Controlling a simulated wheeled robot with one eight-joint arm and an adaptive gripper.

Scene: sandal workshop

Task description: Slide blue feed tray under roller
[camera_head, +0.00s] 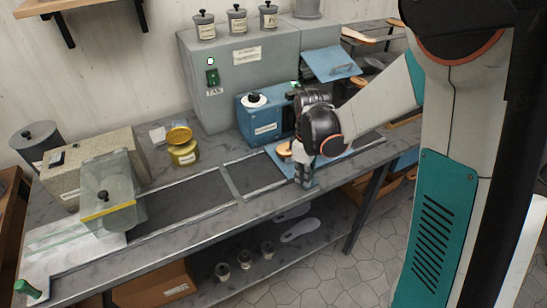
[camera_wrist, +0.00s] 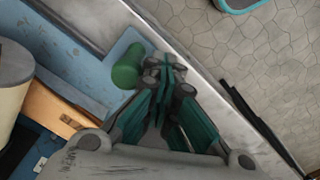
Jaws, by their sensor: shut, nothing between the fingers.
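The blue feed tray (camera_head: 277,159) lies on the bench in front of the blue roller machine (camera_head: 256,124), partly hidden by my arm. In the wrist view the tray (camera_wrist: 104,66) carries a tan sole-like piece (camera_wrist: 52,108) and has a green handle (camera_wrist: 127,66) at its near end. My gripper (camera_head: 304,181) is over the bench's front side at the tray. In the wrist view my gripper (camera_wrist: 164,70) is shut and empty, with its fingertips close beside the green handle; contact cannot be told. A cream cylinder (camera_wrist: 14,85), possibly the roller, shows at the left edge.
A grey cabinet (camera_head: 216,75) stands behind the machine. Yellow tins (camera_head: 182,149) and a clear-guarded machine (camera_head: 108,190) stand to the left. The bench's metal front edge (camera_wrist: 190,62) runs beside the gripper, with tiled floor (camera_wrist: 235,55) beyond. The belt area left of the tray is clear.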

